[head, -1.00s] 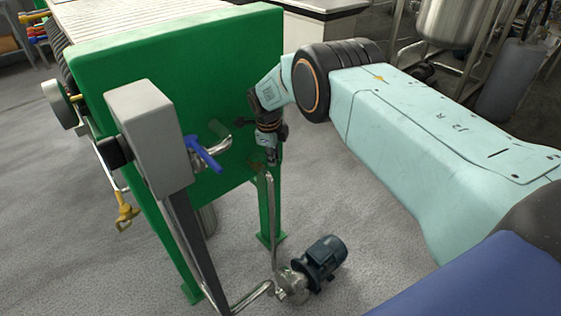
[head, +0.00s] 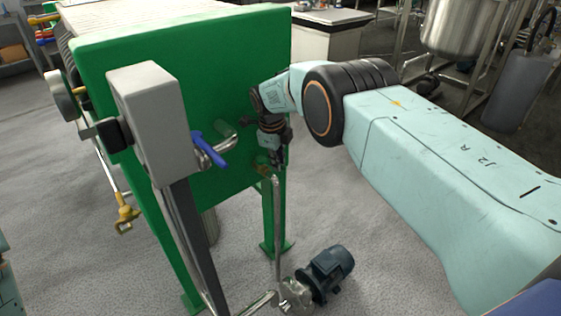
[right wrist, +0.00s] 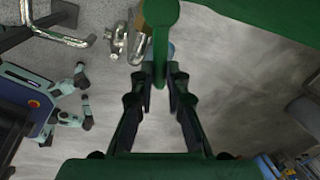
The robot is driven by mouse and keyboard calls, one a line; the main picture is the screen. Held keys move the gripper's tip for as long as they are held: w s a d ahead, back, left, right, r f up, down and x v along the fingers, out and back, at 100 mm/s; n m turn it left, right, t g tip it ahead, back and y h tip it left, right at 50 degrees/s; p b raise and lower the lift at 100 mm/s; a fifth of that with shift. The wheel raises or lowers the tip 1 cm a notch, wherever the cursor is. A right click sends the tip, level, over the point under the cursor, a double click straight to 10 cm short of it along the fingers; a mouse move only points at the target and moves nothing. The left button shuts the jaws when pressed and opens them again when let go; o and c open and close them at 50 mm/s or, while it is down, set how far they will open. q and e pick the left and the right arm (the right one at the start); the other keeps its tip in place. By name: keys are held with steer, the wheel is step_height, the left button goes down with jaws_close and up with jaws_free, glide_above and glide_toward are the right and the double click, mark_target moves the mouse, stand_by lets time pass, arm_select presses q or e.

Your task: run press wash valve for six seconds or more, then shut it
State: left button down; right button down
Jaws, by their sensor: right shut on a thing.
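My right gripper (head: 281,158) reaches in from the right, beside the right edge of the green press plate (head: 180,60). In the right wrist view its fingers (right wrist: 160,92) are close together on a narrow green bar with a rounded end, which looks like the wash valve's handle (right wrist: 160,60). Just below the gripper in the head view, a small brownish fitting (head: 263,169) sits at the top of a thin steel pipe (head: 277,215). How far the valve is turned cannot be told, and no water shows. My left gripper is not in view.
A blue lever (head: 208,150) on a steel pipe stub sticks out of the plate, left of my gripper. A grey box (head: 155,120) on a post stands in front of it. A dark motor pump (head: 327,272) sits on the floor below.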

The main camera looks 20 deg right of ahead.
steer(key=c, duration=1.3)
jaws_free()
steer(key=shift+c, duration=0.2)
step_height(320, 180, up, 12)
steer(key=s+a, duration=0.1)
steer(key=shift+s+a, duration=0.3)
steer(key=shift+a, duration=0.1)
steer(key=shift+f, duration=0.1)
